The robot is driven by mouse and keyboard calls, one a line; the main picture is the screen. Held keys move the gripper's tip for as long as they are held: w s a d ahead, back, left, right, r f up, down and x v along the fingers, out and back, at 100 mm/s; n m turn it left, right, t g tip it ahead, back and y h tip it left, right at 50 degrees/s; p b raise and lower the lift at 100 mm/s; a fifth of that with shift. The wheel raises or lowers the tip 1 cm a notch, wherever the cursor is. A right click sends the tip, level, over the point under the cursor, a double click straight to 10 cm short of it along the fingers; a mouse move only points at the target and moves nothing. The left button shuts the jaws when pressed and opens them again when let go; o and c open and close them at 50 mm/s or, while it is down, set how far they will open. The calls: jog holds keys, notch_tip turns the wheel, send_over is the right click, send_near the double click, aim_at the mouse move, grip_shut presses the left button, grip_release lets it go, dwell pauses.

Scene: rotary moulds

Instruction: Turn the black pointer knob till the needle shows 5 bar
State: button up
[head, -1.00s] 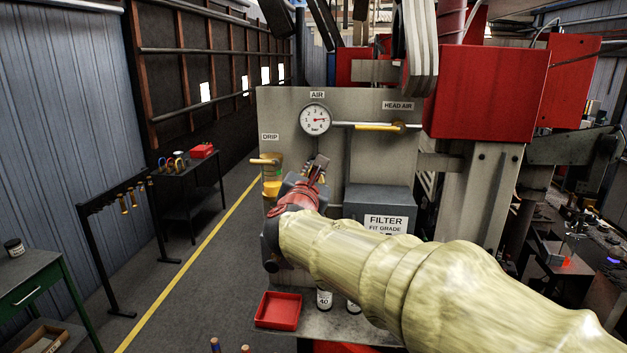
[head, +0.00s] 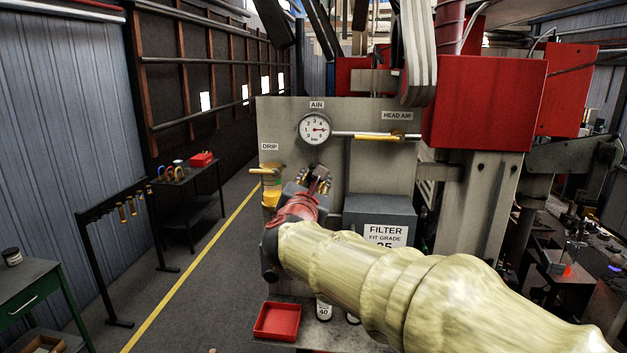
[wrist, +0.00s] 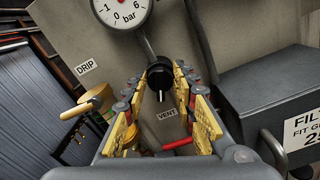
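The black pointer knob (wrist: 160,75) sits on the grey panel at the lower end of a pipe from the gauge, seen in the wrist view. My gripper (wrist: 161,82) is open, its yellow-padded fingers to the left and right of the knob. The knob shows between the tips; I cannot tell whether they touch it. In the head view my gripper (head: 317,184) is in front of the panel and hides the knob. The round white gauge (head: 315,128) is above it. Its red needle points right, around the 5 side; the exact reading is too small to tell.
A red lever (wrist: 178,145) is below the knob near the VENT label (wrist: 167,114). A yellow drip cup (head: 271,190) is left of my gripper. The grey filter box (head: 383,215) stands close on the right. A red tray (head: 277,320) lies below.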

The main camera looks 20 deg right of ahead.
jog(key=v, duration=1.2)
jog(key=s+d+f+m+g+y+b, duration=0.1)
jog(key=s+f+m+b, duration=0.5)
jog(key=f, duration=0.9)
jog(key=s+d+f+m+g+y+b, duration=0.2)
jog(key=s+f+m+g+b, duration=0.4)
jog(key=s+f+m, duration=0.6)
jog(key=s+d+f+m+g+y+b, duration=0.1)
jog(key=s+f+m+g+y+b, duration=0.2)
jog(key=s+f+m+b, duration=0.5)
notch_tip(320, 180, down, 12)
jog(key=shift+s+d+f+m+g+y, duration=0.15)
jog(key=shift+s+d+m+g+y, duration=0.25)
jog(key=shift+s, duration=0.7)
